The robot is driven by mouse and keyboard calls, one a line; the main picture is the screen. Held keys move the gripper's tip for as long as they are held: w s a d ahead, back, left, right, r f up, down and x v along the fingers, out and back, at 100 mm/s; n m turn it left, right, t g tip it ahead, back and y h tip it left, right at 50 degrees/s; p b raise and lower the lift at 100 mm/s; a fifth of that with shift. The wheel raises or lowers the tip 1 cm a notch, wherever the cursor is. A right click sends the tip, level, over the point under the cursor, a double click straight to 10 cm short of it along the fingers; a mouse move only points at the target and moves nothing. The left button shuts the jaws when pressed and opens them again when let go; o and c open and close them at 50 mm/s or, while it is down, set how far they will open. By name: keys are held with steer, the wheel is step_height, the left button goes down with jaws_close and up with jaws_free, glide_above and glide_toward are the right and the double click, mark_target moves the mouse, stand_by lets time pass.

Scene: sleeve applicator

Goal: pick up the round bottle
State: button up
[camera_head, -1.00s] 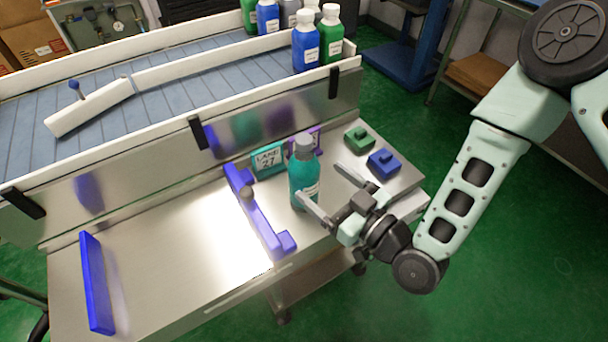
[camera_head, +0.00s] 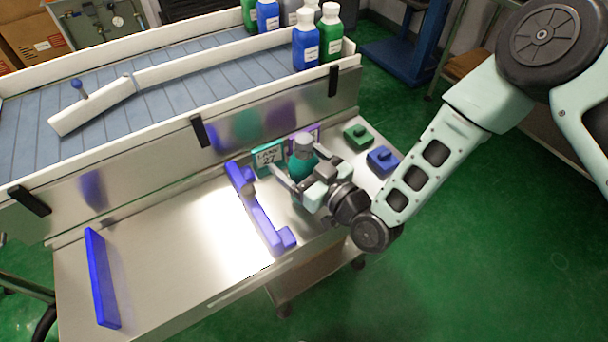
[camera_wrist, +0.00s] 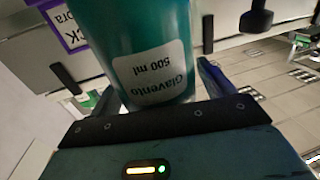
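The round bottle (camera_head: 300,163) is teal with a grey cap and stands upright on the steel table, just right of the purple-blue rail. My gripper (camera_head: 302,174) is low at its near side, with one finger on each side of the body. In the wrist view the bottle (camera_wrist: 145,40) fills the space between the fingers, its white label reading "Glavento 500 ml". The fingers are spread around it. A small gap seems to show beside the bottle, and I see no firm grip.
A teal "LANE 27" sign (camera_head: 268,158) and a purple sign (camera_head: 312,132) stand close behind the bottle. The purple-blue rail (camera_head: 262,215) lies to its left. Green (camera_head: 358,137) and blue (camera_head: 382,159) blocks sit to the right. Several bottles stand on the conveyor (camera_head: 190,87).

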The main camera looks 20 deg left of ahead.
steer(key=c, duration=1)
steer(key=shift+c, duration=1.3)
steer(key=shift+r, duration=0.15)
